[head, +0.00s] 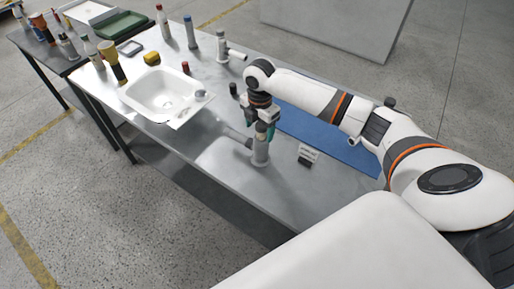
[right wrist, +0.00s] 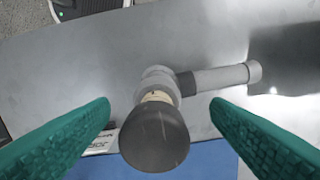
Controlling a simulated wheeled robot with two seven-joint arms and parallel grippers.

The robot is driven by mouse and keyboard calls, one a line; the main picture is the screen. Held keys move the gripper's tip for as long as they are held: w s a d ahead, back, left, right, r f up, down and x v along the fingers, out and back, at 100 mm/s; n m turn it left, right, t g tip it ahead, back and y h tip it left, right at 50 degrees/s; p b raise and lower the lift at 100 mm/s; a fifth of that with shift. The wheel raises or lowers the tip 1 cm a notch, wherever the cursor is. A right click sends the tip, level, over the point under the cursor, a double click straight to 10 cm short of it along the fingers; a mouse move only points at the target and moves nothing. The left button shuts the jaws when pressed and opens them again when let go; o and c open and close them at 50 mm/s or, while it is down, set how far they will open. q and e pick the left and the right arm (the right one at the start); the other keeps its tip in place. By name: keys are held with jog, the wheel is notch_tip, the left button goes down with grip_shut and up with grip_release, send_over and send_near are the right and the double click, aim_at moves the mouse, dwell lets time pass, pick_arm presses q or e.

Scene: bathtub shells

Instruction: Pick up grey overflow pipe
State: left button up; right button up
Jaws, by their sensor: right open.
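The grey overflow pipe (head: 260,156) stands upright on the metal table, with a side branch that points to the left in the head view. In the right wrist view the pipe (right wrist: 215,79) is seen from above, with a dark round top end and the branch to the right. My right gripper (head: 262,128) is directly above the pipe and points down. In the wrist view its green fingers (right wrist: 160,106) are open, one on each side of the pipe's top, with a gap to each. My left gripper is not in view.
A small label card (head: 308,153) stands right of the pipe, near a blue mat (head: 330,138). A white basin (head: 160,90) lies further left. Another pale pipe fitting (head: 223,50) and several bottles stand at the back. The table's near end is clear.

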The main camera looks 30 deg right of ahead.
aim_at(261, 135)
jog(key=f, duration=0.2)
jog(key=f+p, duration=0.1)
jog(key=shift+s+d+f, duration=0.15)
jog(key=shift+d+f, duration=0.05)
jog(key=shift+d, duration=0.05)
jog(key=shift+f, duration=0.2)
jog(key=shift+c, duration=0.9)
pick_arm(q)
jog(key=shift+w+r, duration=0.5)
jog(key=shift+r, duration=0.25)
pick_arm(e)
jog(key=c, duration=1.3)
jog(key=shift+o, duration=0.2)
